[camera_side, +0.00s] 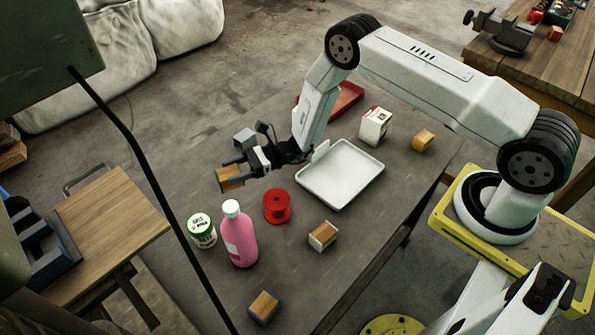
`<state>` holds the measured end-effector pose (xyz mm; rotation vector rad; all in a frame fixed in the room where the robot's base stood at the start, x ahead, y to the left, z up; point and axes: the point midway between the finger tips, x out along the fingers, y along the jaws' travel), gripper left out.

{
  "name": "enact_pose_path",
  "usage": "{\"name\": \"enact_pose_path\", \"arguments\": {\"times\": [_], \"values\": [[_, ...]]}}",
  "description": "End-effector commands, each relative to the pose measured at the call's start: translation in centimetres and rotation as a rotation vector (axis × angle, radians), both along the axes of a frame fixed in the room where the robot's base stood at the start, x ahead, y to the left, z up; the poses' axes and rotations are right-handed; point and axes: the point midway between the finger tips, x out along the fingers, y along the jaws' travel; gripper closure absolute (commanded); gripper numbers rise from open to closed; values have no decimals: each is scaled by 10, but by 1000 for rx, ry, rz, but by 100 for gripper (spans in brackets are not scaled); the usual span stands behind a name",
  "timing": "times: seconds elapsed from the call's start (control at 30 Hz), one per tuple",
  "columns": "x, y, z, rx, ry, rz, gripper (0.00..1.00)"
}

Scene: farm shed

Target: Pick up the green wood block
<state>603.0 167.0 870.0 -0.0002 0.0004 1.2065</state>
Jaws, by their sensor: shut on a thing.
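A small wood block (230,179) with a wood-brown face and what looks like a dark green edge is between the fingers of my gripper (232,172), left of the middle of the grey table. My gripper is shut on it, with a finger on either side. The block seems to be above the table top, but the height is hard to tell from this view. Part of the block is hidden by the fingers.
Near it stand a pink bottle (240,238), a green-and-white can (202,231) and a red spool (277,206). A white tray (341,199) lies to the right. Other wood blocks are white-sided (323,236), blue-sided (264,307) and yellow (423,139). A white carton (374,128) stands behind the tray.

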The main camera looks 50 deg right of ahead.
Motion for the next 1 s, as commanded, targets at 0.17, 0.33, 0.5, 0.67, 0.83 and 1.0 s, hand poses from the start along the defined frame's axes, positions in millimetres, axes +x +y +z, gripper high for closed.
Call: {"name": "enact_pose_path", "arguments": {"times": [0.17, 0.33, 0.5, 0.67, 0.83, 1.0], "values": [[-20, -6, 10, 0, 1, 0, 97], [-34, -10, 16, 1, 1, 0, 97], [-43, -12, 21, 1, 0, -1, 97], [-47, -13, 22, 1, 0, -1, 97], [-47, -13, 22, 1, 0, 0, 97], [-47, -13, 22, 1, 0, 0, 97]]}}
